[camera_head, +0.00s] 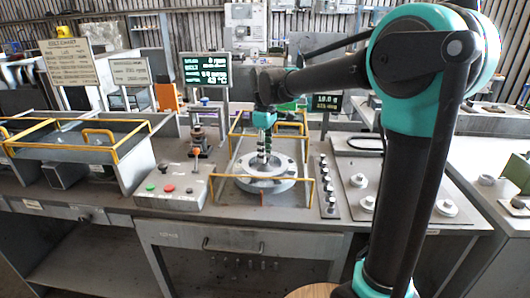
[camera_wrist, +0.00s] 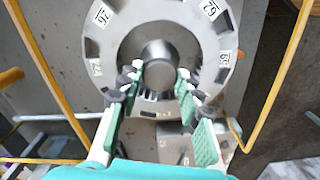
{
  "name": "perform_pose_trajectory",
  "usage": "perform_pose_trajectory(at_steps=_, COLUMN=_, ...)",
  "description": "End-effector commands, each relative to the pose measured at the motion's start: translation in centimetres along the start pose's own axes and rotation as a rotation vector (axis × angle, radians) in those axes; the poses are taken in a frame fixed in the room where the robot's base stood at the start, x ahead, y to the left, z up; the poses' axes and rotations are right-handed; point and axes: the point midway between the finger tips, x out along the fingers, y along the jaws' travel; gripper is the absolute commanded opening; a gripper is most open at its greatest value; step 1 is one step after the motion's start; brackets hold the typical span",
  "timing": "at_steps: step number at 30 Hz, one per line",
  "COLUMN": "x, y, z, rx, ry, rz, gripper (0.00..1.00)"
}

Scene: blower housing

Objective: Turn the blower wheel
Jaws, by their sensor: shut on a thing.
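The blower wheel (camera_wrist: 207,40) is a grey disc with dark slots and number labels around its rim, and a raised round hub (camera_wrist: 160,73) in its middle. In the head view the wheel (camera_head: 266,185) lies flat on the bench inside a yellow-railed frame. My gripper (camera_wrist: 158,78) reaches down over the wheel, its green-padded fingers on either side of the hub and shut on it. In the head view my gripper (camera_head: 263,158) stands upright above the wheel's middle and hides part of the hub.
Yellow rails (camera_head: 228,178) surround the wheel closely. A control box (camera_head: 170,188) with coloured buttons stands to the left, a panel of knobs (camera_head: 328,188) to the right. A lit display (camera_head: 206,70) stands behind. A yellow-railed tray (camera_head: 75,140) lies farther left.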

Motion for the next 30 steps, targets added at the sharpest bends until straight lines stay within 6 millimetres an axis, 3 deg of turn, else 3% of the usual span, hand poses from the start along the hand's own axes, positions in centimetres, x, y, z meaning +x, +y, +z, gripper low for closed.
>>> perform_pose_trajectory(at_steps=2, x=0.0, y=0.0, z=0.0, rx=0.0, ry=0.0, rz=0.001, gripper=0.0)
perform_pose_trajectory(at_steps=3, x=0.0, y=0.0, z=0.0, rx=0.001, ry=0.0, rz=0.001, gripper=0.37)
perform_pose_trajectory(at_steps=8, x=0.0, y=0.0, z=0.0, rx=0.001, ry=0.0, rz=0.0, gripper=0.56)
perform_pose_trajectory(at_steps=20, x=-0.7, y=0.0, z=0.0, rx=0.001, ry=0.0, rz=0.0, gripper=0.56)
perform_pose_trajectory(at_steps=30, x=-6.9, y=0.0, z=0.0, rx=0.001, ry=0.0, rz=0.0, gripper=0.56)
